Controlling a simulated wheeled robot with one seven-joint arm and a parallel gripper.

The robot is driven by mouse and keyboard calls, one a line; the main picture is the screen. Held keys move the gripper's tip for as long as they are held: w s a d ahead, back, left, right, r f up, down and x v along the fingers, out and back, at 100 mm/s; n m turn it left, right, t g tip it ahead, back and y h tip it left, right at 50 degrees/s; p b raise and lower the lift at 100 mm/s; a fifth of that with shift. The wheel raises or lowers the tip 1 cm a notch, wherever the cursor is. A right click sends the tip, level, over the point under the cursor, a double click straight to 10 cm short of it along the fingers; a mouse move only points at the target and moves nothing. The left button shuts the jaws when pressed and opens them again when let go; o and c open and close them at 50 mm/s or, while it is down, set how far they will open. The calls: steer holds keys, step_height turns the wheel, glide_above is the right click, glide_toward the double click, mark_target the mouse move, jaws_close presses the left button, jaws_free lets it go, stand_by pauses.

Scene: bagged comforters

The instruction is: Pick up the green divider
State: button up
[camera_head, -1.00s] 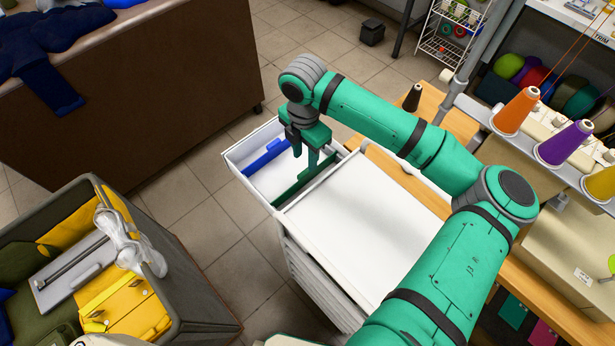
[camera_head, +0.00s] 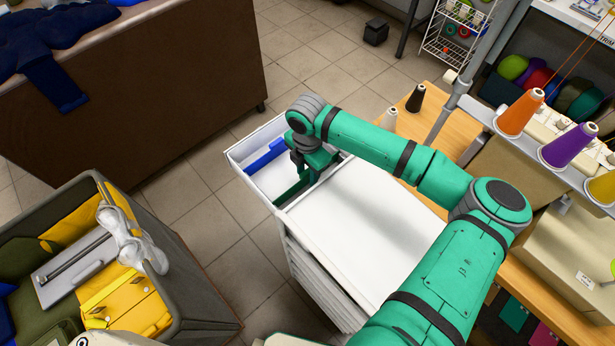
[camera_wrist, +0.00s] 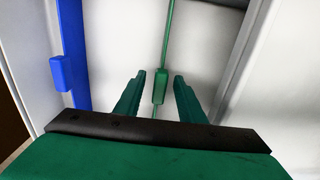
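The green divider (camera_wrist: 168,50) is a thin strip that stands in the open white drawer (camera_head: 238,160). In the wrist view its small raised tab (camera_wrist: 160,86) lies between the two fingertips of my gripper (camera_wrist: 156,82). The fingers are open, with a gap on each side of the tab. In the head view my gripper (camera_head: 310,178) is lowered into the drawer at its right part. Part of the green divider (camera_head: 289,193) shows there, and the rest is hidden behind my gripper and arm.
A blue divider (camera_head: 264,158) stands in the same drawer to the left, also in the wrist view (camera_wrist: 73,70). The white cabinet top (camera_head: 350,235) is beside the drawer. A grey bin (camera_head: 190,285) stands at the lower left. Thread cones stand at the right.

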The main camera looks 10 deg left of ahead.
steer(key=c, duration=0.9)
jaws_close()
steer(key=shift+s+r, duration=0.1)
steer(key=shift+r, duration=0.05)
